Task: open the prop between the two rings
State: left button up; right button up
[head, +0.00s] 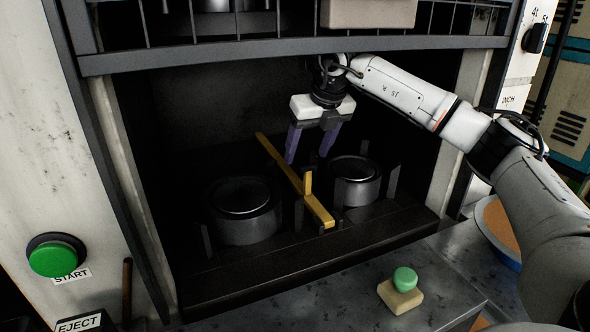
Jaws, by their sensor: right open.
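A yellow bar (285,169) with a short upright tab near its front end runs from back to front inside the dark bay. It appears to be the prop, and it lies between two dark round rings. The left ring (242,213) and the right ring (355,182) each show a metallic top and stand on the bay floor. My right gripper (308,157) points down with its two purple fingers apart and nothing visible between them. It is above the bay floor, over the bar's middle and toward the right ring. My left gripper is out of view.
A dark grey beam (290,55) with a railing crosses above the bay opening. Short upright posts stand around the rings. A green knob on a tan block (401,294) sits on the metal ledge in front. A green START button (54,258) is at left.

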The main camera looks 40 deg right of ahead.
aim_at(308, 167)
jog(key=shift+m+h, duration=0.3)
jog(key=shift+h, duration=0.1)
jog(key=x, duration=0.3)
jog(key=d+x, duration=0.1)
jog(key=x, duration=0.2)
jog(key=d+x, duration=0.1)
jog(key=x, duration=0.3)
jog(key=shift+s+p, duration=0.15)
jog(key=shift+p, duration=0.2)
jog(key=c, duration=1.3)
